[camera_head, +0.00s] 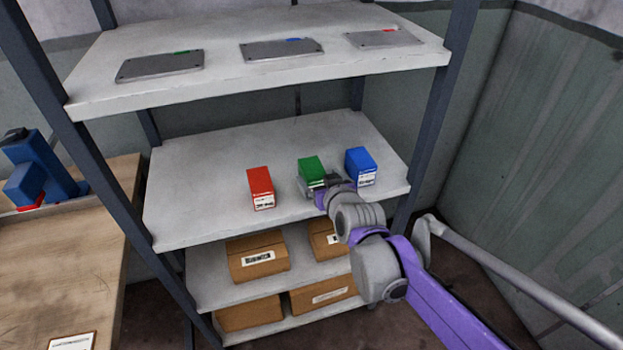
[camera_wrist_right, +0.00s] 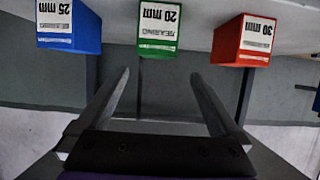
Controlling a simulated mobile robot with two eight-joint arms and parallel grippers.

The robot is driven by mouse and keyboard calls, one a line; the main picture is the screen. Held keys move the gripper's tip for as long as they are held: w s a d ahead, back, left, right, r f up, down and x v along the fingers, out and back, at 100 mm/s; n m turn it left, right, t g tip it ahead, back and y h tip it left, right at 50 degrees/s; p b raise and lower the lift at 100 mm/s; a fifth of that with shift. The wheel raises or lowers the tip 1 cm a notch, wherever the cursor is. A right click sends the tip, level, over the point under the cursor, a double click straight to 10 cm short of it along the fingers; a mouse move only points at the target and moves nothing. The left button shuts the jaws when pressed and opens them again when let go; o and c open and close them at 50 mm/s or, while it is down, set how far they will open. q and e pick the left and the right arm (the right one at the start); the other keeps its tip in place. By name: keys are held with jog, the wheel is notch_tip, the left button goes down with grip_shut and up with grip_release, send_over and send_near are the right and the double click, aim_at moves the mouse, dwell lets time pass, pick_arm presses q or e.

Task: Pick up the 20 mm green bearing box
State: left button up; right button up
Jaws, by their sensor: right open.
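The green box (camera_head: 310,168) stands on the middle shelf between the red and blue boxes. In the right wrist view the green box (camera_wrist_right: 159,28) shows a white label reading 20 mm, upside down. My right gripper (camera_head: 318,190) is in front of the green box and hides its lower front in the head view. In the right wrist view its two fingers (camera_wrist_right: 160,76) are spread and nothing is between them; the green box appears beyond the tips, roughly centred on the gap. My left gripper is not in view.
A red box (camera_head: 261,187), labelled 30 mm, and a blue box (camera_head: 360,165), labelled 25 mm, flank the green one. The upper shelf (camera_head: 250,80) holds flat grey plates. Cardboard boxes (camera_head: 258,257) sit below. The middle shelf's left side is clear. Dark posts frame the rack.

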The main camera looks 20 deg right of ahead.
aim_at(313, 168)
jog(key=x, duration=0.3)
jog(key=shift+d, duration=0.3)
jog(key=shift+w+a+f, duration=0.1)
jog(key=shift+w+f, duration=0.25)
jog(key=shift+w, duration=0.3)
jog(key=b+x, duration=0.1)
jog(key=x, duration=0.3)
jog(key=shift+w+f, duration=0.15)
jog(key=shift+f, duration=0.05)
grip_shut()
